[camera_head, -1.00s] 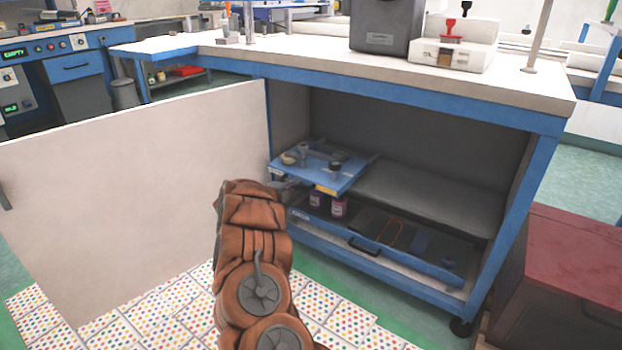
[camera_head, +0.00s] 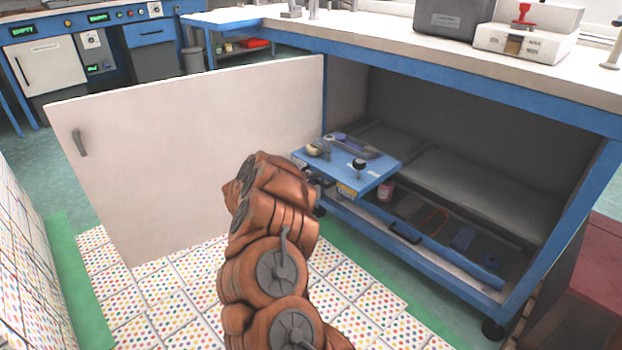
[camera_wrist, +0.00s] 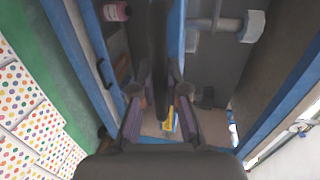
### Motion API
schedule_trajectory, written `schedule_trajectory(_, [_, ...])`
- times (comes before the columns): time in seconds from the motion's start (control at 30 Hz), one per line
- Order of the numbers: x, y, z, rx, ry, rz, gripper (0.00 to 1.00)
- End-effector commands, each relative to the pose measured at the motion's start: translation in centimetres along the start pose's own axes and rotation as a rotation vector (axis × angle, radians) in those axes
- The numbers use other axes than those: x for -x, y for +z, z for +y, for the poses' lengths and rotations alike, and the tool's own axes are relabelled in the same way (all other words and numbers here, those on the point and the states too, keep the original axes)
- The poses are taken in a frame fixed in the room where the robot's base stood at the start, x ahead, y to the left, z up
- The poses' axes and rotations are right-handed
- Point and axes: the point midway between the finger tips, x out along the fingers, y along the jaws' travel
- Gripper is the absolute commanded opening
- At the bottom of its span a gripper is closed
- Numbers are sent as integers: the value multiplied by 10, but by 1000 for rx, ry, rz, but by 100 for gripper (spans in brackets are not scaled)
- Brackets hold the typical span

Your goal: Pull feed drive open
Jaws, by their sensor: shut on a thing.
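The upper blue tray (camera_head: 385,173), which I take to be the feed drive, sticks out from the open cabinet over the lower drawer. Small parts and a dark knob (camera_head: 358,163) lie on it, and its front edge has a yellow label. My gripper (camera_wrist: 160,112) is at its front edge, largely hidden behind my arm in the head view. In the wrist view its two fingers close around a dark bar, seemingly the tray's handle. The tray's blue edge (camera_wrist: 176,35) runs behind the bar.
The cabinet door (camera_head: 190,150) stands wide open at left. The lower drawer (camera_head: 455,262) with a free dark handle (camera_head: 404,232) is below, holding tools and a small bottle (camera_head: 386,191). A red box (camera_head: 590,280) stands at right. The dotted floor in front is clear.

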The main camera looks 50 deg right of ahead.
Motion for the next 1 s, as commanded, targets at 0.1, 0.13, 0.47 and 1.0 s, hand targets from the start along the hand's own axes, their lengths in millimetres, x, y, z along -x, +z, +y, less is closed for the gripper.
schedule_trajectory(0.1, [2,2,1,1,1,-5,0])
schedule_trajectory(0.13, [2,2,1,1,1,-5,0])
schedule_trajectory(0.47, [1,1,0,1,0,-3,24])
schedule_trajectory(1.0, [57,2,1,1,3,-8,24])
